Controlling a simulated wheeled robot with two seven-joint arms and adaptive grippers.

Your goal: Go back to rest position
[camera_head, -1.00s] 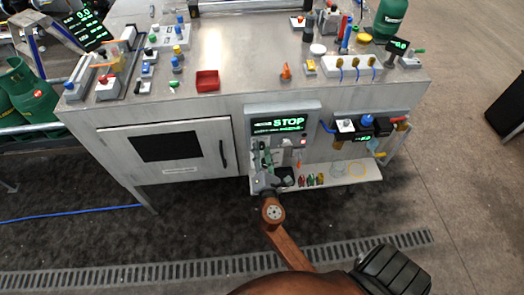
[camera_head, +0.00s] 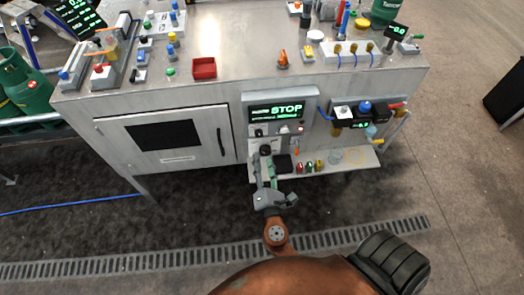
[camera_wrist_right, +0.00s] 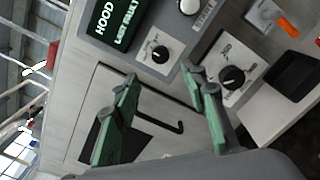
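My right gripper (camera_head: 266,172) is in front of the bench, below the control panel (camera_head: 254,104) with the green STOP display. Its two fingers are apart with nothing between them. In the right wrist view the green finger pads of the gripper (camera_wrist_right: 160,88) are spread. The panel's two black knobs, an upper knob (camera_wrist_right: 158,52) and a lower knob (camera_wrist_right: 232,78), lie beyond the fingers, apart from them as far as I can tell. My left gripper is not in view.
The bench front has a cabinet door (camera_head: 190,168) with a dark handle. A low shelf (camera_head: 368,160) with small coloured items sits just right of the gripper. A red tray (camera_head: 204,68) stands on the bench top. The floor (camera_head: 120,230) in front is clear.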

